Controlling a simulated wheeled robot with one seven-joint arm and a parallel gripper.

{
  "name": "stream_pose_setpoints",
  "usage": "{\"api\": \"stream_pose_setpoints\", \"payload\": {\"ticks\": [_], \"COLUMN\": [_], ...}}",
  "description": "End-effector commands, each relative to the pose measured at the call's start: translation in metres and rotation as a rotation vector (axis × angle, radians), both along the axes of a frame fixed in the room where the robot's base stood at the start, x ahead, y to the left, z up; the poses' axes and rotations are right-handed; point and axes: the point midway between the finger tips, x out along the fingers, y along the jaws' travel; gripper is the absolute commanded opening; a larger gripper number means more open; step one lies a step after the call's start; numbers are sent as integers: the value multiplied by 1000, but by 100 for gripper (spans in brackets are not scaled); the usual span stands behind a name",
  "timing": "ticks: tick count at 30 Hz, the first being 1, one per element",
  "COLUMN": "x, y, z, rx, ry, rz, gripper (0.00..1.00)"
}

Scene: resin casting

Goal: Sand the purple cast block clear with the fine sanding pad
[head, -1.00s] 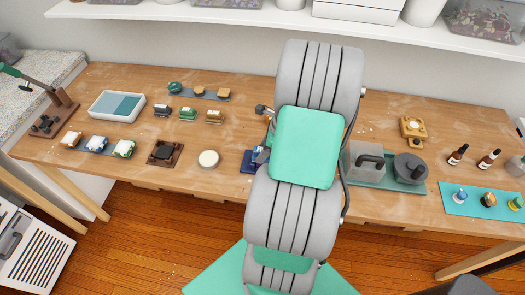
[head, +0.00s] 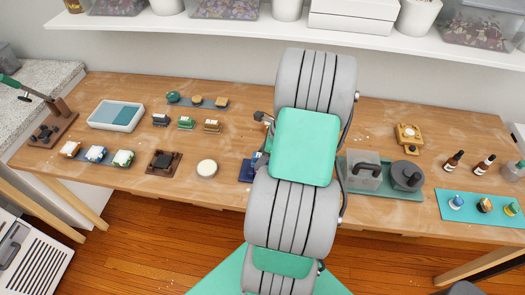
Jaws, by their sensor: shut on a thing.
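My gripper is not visible; my own large grey and green arm covers the middle of the bench, and whatever the gripper holds is hidden too. A dark block sits in a brown holder (head: 177,169) left of centre; its colour is too dark to call purple with certainty. Three more, dark blue (head: 160,119), green (head: 186,122) and brown (head: 211,126), stand behind. I cannot tell which is the fine sanding pad.
A white tray (head: 98,124) stands at the left, and a round pale disc (head: 207,169) near the front. A blue item (head: 246,171) is partly behind my arm. A grey box (head: 363,170) and dark pot (head: 407,175) stand right.

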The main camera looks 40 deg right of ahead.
Motion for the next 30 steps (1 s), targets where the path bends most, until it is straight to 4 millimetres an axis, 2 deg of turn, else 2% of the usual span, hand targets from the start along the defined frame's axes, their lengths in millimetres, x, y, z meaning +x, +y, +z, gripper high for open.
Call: {"api": "stream_pose_setpoints", "payload": {"ticks": [8, 30], "x": [-11, -9], "y": [16, 13], "z": [-1, -1], "rx": [2, 2], "ry": [0, 2], "rz": [1, 0], "gripper": [0, 0]}}
